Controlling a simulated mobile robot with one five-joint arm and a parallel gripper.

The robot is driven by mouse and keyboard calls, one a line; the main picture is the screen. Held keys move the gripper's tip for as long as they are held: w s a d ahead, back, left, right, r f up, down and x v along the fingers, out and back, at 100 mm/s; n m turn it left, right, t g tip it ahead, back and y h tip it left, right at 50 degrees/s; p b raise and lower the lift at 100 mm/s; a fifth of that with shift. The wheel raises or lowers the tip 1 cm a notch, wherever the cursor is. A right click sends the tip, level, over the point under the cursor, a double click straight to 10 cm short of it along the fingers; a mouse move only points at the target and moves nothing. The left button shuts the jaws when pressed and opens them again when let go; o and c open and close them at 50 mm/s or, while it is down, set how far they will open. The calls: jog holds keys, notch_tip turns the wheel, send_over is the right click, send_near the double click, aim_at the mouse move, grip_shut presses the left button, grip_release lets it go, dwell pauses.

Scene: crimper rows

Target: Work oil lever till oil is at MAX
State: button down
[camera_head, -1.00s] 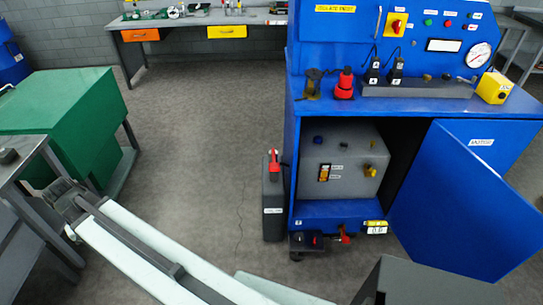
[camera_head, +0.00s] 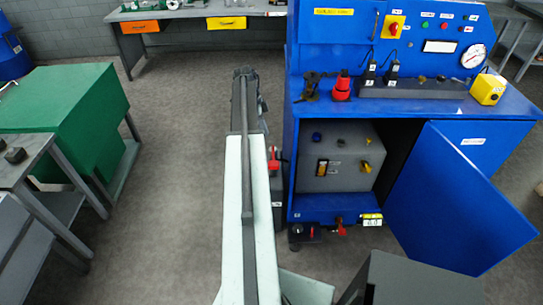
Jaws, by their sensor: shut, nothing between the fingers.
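A grey oil tank (camera_head: 350,175) sits in the open blue cabinet. A small sight gauge (camera_head: 322,168) with amber in it is on its front; its level and labels are too small to read. A dark container (camera_head: 276,185) with a red handle (camera_head: 273,160) stands left of the cabinet, partly hidden by my arm. A red lever (camera_head: 341,229) sticks out low at the cabinet's front; I cannot tell which red part is the oil lever. My gripper (camera_head: 245,74) is shut and empty, at the far end of my outstretched arm, left of the cabinet and apart from both red parts.
The blue cabinet door (camera_head: 460,205) stands open to the right. A black pedal-like part (camera_head: 304,234) is at the cabinet's foot. A green cabinet (camera_head: 70,115) and a grey table (camera_head: 22,165) stand left. Floor (camera_head: 180,180) between is clear.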

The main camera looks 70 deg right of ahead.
aim_at(274, 163)
jog(key=b+x, duration=0.9)
jog(key=a+b+x, duration=0.1)
jog(key=b+x, duration=0.3)
jog(key=x, duration=0.1)
jog(key=shift+w+a+f, duration=0.1)
jog(key=shift+w, duration=0.3)
